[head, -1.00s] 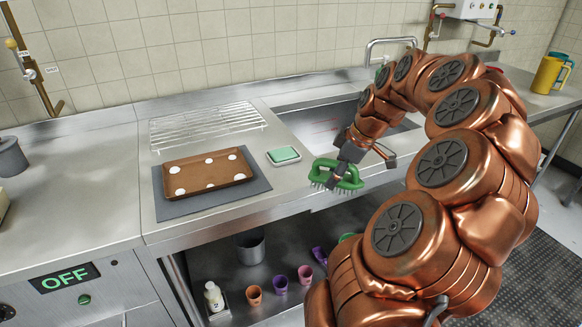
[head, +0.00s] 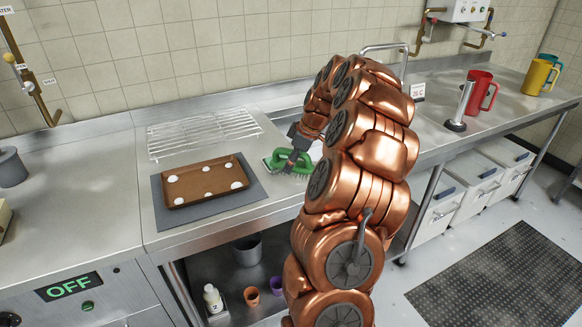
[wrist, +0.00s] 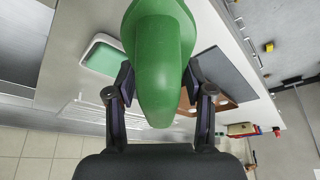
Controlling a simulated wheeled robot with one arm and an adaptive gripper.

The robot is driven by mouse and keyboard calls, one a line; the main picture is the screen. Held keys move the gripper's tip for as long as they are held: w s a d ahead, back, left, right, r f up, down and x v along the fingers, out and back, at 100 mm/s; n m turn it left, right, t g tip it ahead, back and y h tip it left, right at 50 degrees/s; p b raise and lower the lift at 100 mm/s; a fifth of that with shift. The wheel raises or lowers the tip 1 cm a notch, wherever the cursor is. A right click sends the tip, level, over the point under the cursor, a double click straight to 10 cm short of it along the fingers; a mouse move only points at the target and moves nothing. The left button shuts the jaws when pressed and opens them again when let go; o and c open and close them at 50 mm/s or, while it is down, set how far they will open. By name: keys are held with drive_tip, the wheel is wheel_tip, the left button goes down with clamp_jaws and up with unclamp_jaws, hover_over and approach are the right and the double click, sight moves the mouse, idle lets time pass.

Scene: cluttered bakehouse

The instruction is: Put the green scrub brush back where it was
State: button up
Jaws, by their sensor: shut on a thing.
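The green scrub brush (head: 285,166) is in my gripper (head: 293,158), above the steel counter just right of the dark mat. In the wrist view the brush's green handle (wrist: 163,60) sits between the two fingers, which are shut on it. A small white dish with a green pad (wrist: 104,59) lies on the counter beside the brush in the wrist view. In the head view the brush and gripper largely cover that dish. I cannot tell whether the bristles touch anything.
A brown tray with white rounds (head: 206,183) lies on a dark mat (head: 163,213). A wire rack (head: 203,133) is behind it. The sink is mostly hidden behind my arm. A red jug (head: 481,92) and a metal stand (head: 459,108) are on the right counter. The left counter has free room.

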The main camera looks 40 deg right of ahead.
drive_tip(key=shift+w+f, duration=0.15)
drive_tip(key=shift+w, duration=0.05)
wheel_tip(320, 180, down, 3)
drive_tip(key=shift+r+p, duration=0.2)
drive_tip(key=shift+p, duration=0.65)
drive_tip(key=shift+f, duration=0.35)
drive_tip(key=shift+f, duration=0.15)
drive_tip(key=o, duration=1.4)
drive_tip(key=shift+o, duration=0.2)
